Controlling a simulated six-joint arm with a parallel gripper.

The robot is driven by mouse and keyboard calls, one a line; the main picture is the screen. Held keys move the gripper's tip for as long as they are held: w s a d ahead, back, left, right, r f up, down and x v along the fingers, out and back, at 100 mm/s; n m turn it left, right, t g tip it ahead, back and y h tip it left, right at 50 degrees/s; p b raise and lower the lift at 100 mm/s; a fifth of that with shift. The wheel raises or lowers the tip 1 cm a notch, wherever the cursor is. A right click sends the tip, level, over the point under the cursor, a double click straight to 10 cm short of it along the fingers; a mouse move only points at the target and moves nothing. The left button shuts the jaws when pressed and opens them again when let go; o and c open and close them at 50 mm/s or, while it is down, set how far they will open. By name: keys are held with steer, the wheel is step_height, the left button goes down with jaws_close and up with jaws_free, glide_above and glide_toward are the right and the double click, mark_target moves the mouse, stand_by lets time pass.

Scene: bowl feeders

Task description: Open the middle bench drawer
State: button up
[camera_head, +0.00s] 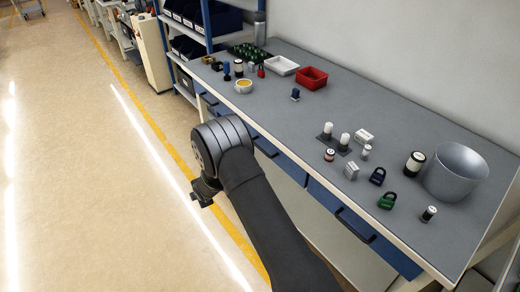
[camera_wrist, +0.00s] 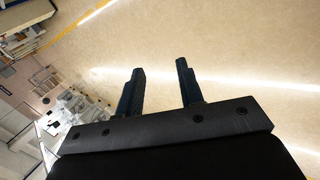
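The grey-topped bench (camera_head: 370,98) has blue drawer fronts along its front side in the head view. The middle drawer (camera_head: 290,166) is partly hidden behind my arm; a dark handle (camera_head: 264,148) shows near its left part. It looks closed. Another drawer (camera_head: 372,232) with a dark handle is nearer on the right, and a third (camera_head: 212,101) is farther off on the left. My gripper (camera_head: 203,193) is out over the floor, left of the bench and apart from the drawers. In the wrist view its two fingers (camera_wrist: 160,78) are spread with nothing between them.
A blue shelf rack (camera_head: 207,25) stands at the far end. The floor (camera_head: 110,190) left of the bench is clear.

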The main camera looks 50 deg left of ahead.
steer(key=w+d+r+m+t+y, duration=0.3)
steer(key=w+r+m+y, duration=0.15)
steer(key=w, duration=0.45)
steer(key=m+t, duration=0.5)
steer(key=t, duration=0.3)
glide_toward(260, 148)
steer(key=x, duration=1)
steer(key=shift+a+f, duration=0.1)
steer(key=shift+f, duration=0.25)
jaws_close()
